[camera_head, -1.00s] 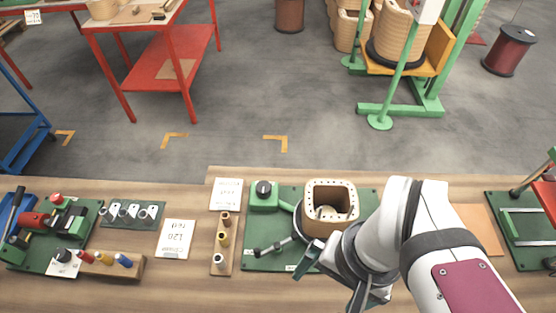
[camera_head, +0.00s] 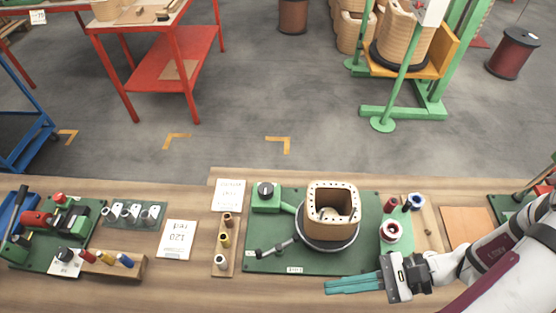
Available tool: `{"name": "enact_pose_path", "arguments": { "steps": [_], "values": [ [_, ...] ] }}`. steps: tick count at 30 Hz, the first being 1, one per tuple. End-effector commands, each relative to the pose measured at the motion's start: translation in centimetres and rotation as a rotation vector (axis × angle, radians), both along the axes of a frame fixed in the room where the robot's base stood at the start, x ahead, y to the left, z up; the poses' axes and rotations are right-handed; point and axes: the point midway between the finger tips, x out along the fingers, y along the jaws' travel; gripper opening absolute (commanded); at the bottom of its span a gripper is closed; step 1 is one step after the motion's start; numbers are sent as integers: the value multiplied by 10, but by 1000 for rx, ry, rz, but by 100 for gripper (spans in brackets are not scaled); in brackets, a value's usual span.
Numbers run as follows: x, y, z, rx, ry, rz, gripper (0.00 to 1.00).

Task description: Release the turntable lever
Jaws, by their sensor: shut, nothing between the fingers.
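The turntable (camera_head: 328,247) is a dark round disc with a pale rim on a green base plate (camera_head: 260,230). A tan, square, hollow coil form (camera_head: 332,213) with holes along its top edge stands on it. A lever (camera_head: 278,248) with a dark knob sticks out from the turntable toward the lower left, over the plate. My gripper (camera_head: 328,287) is at the front of the bench, below and right of the turntable. Its teal fingers point left and are shut and empty. They are apart from the lever.
Spools (camera_head: 391,231) stand right of the turntable. A wooden strip with several small spools (camera_head: 224,240) lies to the left. The bench front left of my gripper is clear.

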Motion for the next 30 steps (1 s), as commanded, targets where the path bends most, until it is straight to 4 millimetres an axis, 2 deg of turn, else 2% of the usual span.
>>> {"name": "enact_pose_path", "arguments": {
  "steps": [3,9,13,23,26,30],
  "values": [
    [0,-4,-29,191,40,-232,0],
    [2,-3,-58,373,47,-485,0],
    [2,-2,-63,407,46,-536,0],
    [3,1,-63,408,46,-534,0],
    [8,12,-63,412,49,-532,0],
    [20,38,-63,411,51,-527,0]
  ]
}}
